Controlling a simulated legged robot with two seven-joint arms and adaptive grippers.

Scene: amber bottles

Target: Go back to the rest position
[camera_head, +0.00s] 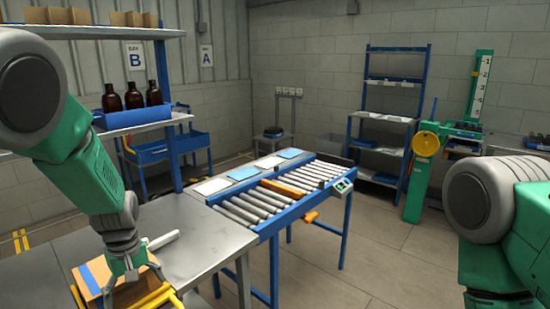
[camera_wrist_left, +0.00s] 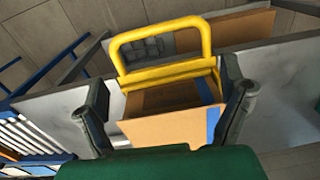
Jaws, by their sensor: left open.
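My left gripper (camera_head: 128,272) points down over the near left end of the grey table, above a cardboard box (camera_head: 92,278) and yellow bars. In the left wrist view its two dark fingers (camera_wrist_left: 165,108) are spread apart. A yellow handle (camera_wrist_left: 160,35) and an open cardboard box (camera_wrist_left: 170,125) with a blue strip show between and beyond them. I cannot tell if a finger touches the box. Of my right arm only the upper links show at the right edge; its gripper is out of view. Several amber bottles (camera_head: 134,96) stand upright on the shelf at left.
The bottles stand behind a blue bin front (camera_head: 130,118) on a shelf rack. A roller conveyor (camera_head: 270,200) with a blue frame adjoins the table (camera_head: 195,235). A white bar (camera_head: 162,240) lies near my left gripper. The floor right of the conveyor (camera_head: 390,270) is clear.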

